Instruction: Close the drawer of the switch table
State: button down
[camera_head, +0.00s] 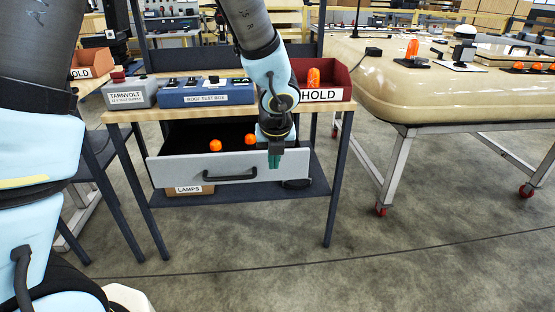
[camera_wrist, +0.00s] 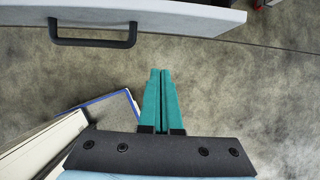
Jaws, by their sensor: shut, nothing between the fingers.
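The drawer (camera_head: 180,172) of the switch table (camera_head: 150,115) stands open, its light grey front pulled out toward me. It has a black bar handle (camera_head: 230,176) and two orange round things lie inside. My gripper (camera_head: 274,160) hangs fingers-down in front of the right part of the drawer front, to the right of the handle. In the wrist view the green fingers (camera_wrist: 161,75) are together and empty. The drawer front (camera_wrist: 190,16) and handle (camera_wrist: 95,43) show at the top of that view, with a visible gap to the fingertips. Whether any other part of my arm touches the drawer is unclear.
On the tabletop are a Tarnvolt box (camera_head: 130,93), a blue roof test box (camera_head: 205,93) and a red HOLD bin (camera_head: 335,80). A LAMPS box (camera_head: 190,188) sits on the lower shelf. A beige cab roof (camera_head: 430,90) on a wheeled trolley stands right. The floor in front is clear.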

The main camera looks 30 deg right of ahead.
aim_at(272, 175)
jog(key=w+d+f, duration=0.2)
jog(key=w+f, duration=0.4)
jog(key=shift+d+p, duration=0.25)
jog(key=shift+p, duration=0.1)
jog(key=shift+w, duration=0.1)
